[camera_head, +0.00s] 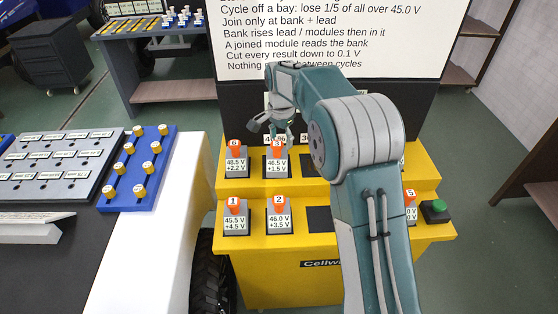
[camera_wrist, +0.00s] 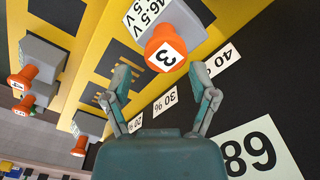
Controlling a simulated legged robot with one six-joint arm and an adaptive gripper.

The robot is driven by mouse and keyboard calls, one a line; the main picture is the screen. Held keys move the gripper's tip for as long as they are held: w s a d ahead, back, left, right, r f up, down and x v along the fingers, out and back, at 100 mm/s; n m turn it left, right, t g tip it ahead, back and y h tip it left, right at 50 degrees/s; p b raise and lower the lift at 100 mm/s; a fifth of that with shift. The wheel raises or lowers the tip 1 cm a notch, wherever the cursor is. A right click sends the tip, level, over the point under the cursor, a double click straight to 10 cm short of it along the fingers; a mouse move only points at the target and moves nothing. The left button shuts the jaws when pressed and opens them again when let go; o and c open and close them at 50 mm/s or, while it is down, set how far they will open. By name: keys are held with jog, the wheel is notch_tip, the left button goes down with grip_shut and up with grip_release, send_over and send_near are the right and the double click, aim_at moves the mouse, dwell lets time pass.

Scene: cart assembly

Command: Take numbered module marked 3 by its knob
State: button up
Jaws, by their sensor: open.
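The module marked 3 (camera_head: 277,167) is a grey block with an orange knob, in the upper row of the yellow cart; its label reads 46.5 V, +1.5 V. In the wrist view its orange knob marked 3 (camera_wrist: 160,46) is at top centre. My gripper (camera_head: 278,128) is just above and behind this knob in the head view and partly overlaps it there. In the wrist view my gripper (camera_wrist: 158,78) is open, with its fingers to either side below the knob. Nothing is between the fingers, and I cannot tell the exact gap to the knob.
Module 6 (camera_head: 236,166) stands close to the left of module 3. Modules 1 (camera_head: 235,221) and 2 (camera_head: 279,221) are in the lower row. Module 5 (camera_head: 411,214), partly hidden by my arm, is beside a green button (camera_head: 437,207). A dark panel with number cards rises behind.

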aim_at(277, 156)
jog(key=f, duration=0.2)
jog(key=a+f, duration=0.1)
jog(key=f, duration=0.1)
jog(key=shift+a, duration=0.1)
jog(key=shift+a+f, duration=0.2)
jog(key=shift+a, duration=0.05)
jog(key=shift+d, duration=0.15)
jog(key=shift+d, duration=0.15)
jog(key=c, duration=0.3)
jog(key=shift+d, duration=0.1)
jog(key=c, duration=0.5)
grip_shut()
jog(key=shift+r, duration=0.1)
